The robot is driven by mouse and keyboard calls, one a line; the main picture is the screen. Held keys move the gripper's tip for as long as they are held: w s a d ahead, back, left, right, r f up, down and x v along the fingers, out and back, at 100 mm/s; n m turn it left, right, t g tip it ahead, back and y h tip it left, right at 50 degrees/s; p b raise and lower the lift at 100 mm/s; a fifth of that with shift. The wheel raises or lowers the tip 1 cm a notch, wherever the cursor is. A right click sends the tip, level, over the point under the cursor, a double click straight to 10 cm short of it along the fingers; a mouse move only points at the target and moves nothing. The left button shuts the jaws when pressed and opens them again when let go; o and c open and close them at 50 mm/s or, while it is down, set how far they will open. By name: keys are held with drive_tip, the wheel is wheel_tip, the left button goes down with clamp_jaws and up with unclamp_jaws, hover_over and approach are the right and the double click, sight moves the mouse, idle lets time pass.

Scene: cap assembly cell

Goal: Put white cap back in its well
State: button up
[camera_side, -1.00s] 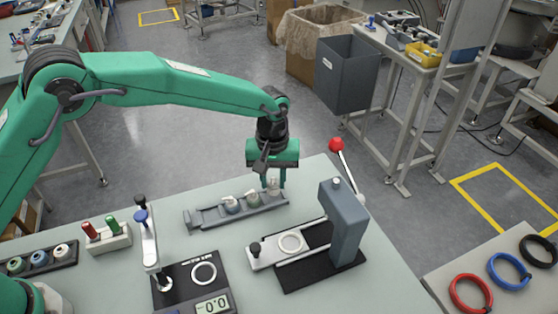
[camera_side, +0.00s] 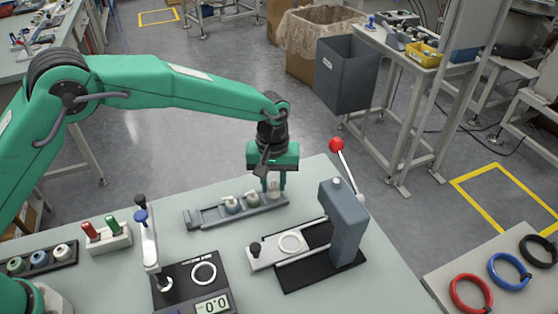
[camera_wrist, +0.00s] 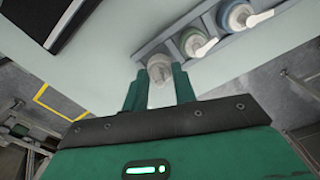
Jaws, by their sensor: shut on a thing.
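The white cap (camera_side: 273,186) is between the fingers of my gripper (camera_side: 273,189), at the right end of the grey rack (camera_side: 205,217). My gripper is shut on it and points straight down. In the wrist view, the white cap (camera_wrist: 160,67) sits between the two green fingertips (camera_wrist: 158,74), over the end of the rack (camera_wrist: 142,52). The fingers and the cap hide the well under it, so I cannot tell whether the cap is fully seated.
A blue-grey cap (camera_side: 231,206) and a green-grey cap (camera_side: 252,200) stand in the rack beside the white one. A press with a red-knobbed lever (camera_side: 343,215) stands to the right. A scale (camera_side: 195,289) is at the front. Bare table lies between rack and scale.

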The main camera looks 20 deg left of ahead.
drive_tip(key=shift+f, duration=0.5)
idle(1.1)
drive_tip(key=o, duration=0.7)
drive_tip(key=shift+o, duration=0.2)
drive_tip(key=shift+r, duration=0.1)
drive_tip(key=shift+r, duration=3.4)
